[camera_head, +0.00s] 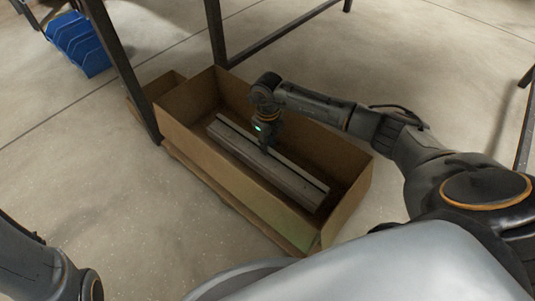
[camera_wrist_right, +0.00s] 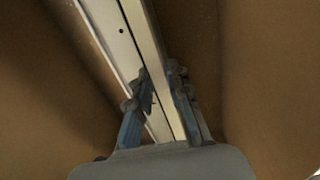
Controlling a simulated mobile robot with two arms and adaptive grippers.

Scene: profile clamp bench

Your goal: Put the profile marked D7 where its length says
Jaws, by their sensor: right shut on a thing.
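A long grey metal profile (camera_head: 285,178) lies lengthwise inside an open cardboard box (camera_head: 185,137) on the floor. My right gripper (camera_head: 265,147) reaches down into the box and is shut on the profile near its middle. In the right wrist view the gripper's fingers (camera_wrist_right: 156,92) stand on both sides of the slotted profile (camera_wrist_right: 149,45). A pale strip with a small hole (camera_wrist_right: 118,38) runs along its left side; I cannot tell whether it is a separate piece. No D7 marking is readable. My left gripper is out of view; only part of my left arm shows at lower left.
The box walls stand close around the profile and my right gripper. Dark metal frame legs (camera_head: 125,75) rise by the box's left and far sides. Blue bins (camera_head: 80,42) are at upper left. Concrete floor left of the box is clear.

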